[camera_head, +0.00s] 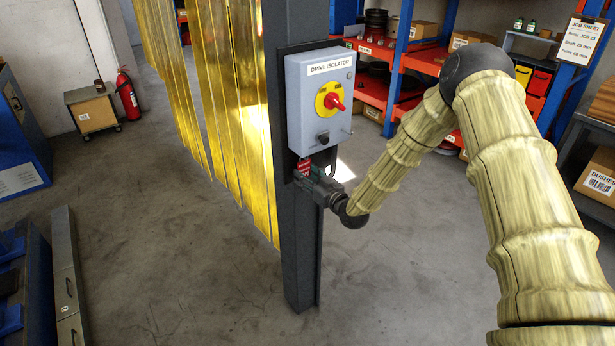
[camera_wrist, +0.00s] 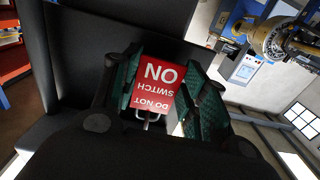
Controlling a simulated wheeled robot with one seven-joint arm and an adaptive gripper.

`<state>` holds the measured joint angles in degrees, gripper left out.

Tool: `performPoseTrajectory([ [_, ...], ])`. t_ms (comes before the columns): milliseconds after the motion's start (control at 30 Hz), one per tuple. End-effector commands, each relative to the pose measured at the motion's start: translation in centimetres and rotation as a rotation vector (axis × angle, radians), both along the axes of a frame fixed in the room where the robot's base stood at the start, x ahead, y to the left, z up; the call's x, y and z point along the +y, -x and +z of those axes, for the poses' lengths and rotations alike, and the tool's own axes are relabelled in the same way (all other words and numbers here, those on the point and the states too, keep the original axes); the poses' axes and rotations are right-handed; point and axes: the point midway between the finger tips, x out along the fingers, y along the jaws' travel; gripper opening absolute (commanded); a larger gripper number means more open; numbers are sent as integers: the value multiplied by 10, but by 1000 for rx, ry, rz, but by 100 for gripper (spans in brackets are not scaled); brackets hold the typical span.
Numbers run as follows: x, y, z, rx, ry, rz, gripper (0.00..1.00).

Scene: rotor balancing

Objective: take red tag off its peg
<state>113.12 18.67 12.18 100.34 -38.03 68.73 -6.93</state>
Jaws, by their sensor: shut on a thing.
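The red tag (camera_head: 304,167) hangs just below the grey drive isolator box (camera_head: 312,110) on the dark post. My gripper (camera_head: 312,178) is shut on the tag, close against the post. A bit of light metal shows at the tag's lettered lower edge in the wrist view. The peg cannot be made out. The isolator has a red rotary handle (camera_head: 334,101) on a yellow plate.
The dark post (camera_head: 301,250) stands right behind my gripper. Yellow strip curtains (camera_head: 235,110) hang to its left. Red and blue shelving (camera_head: 400,85) stands behind my arm. The grey floor in front is clear.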

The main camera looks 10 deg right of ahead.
Motion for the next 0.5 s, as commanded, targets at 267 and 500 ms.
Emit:
performPoseTrajectory([
  [267, 0, 0, 5, 0, 0, 0, 28],
  [500, 0, 0, 11, 0, 0, 0, 28],
])
